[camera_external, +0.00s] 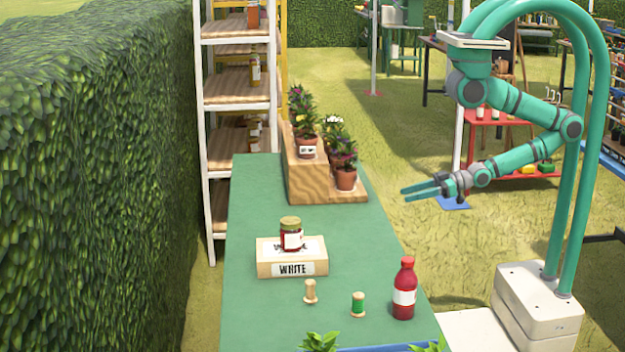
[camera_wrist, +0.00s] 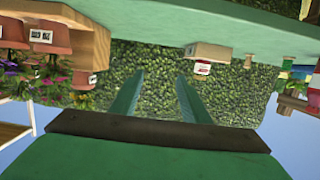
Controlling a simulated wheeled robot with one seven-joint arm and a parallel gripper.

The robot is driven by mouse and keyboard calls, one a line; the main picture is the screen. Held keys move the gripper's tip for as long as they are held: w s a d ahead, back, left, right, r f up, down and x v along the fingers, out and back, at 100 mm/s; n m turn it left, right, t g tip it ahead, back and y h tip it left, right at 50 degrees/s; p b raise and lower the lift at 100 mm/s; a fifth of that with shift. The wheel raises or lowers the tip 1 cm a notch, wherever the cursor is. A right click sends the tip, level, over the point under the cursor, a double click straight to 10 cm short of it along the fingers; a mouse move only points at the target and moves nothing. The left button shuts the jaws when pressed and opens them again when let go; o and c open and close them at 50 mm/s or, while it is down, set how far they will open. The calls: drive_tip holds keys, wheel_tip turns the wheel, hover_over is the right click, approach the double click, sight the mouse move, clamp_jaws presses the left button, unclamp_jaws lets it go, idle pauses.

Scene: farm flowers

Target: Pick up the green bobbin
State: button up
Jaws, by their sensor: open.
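The green bobbin (camera_external: 358,304) stands upright on the green table (camera_external: 245,215) near its front end, between a pale wooden bobbin (camera_external: 310,292) on its left and a red bottle (camera_external: 404,289) on its right. My gripper (camera_external: 404,194) is open and empty. It is at the right side of the table, well apart from the bobbin and farther back. In the upside-down wrist view, the two fingers (camera_wrist: 160,76) are spread with nothing between them.
A box labelled WHITE (camera_external: 291,257) with a jar (camera_external: 291,234) on it stands behind the bobbins. A wooden stepped stand (camera_external: 300,182) holds potted plants farther back. Leafy plants (camera_external: 320,342) are at the front edge. A hedge (camera_external: 90,190) borders the left.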

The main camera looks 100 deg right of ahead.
sight(356, 303)
drive_tip(key=shift+o, duration=0.2)
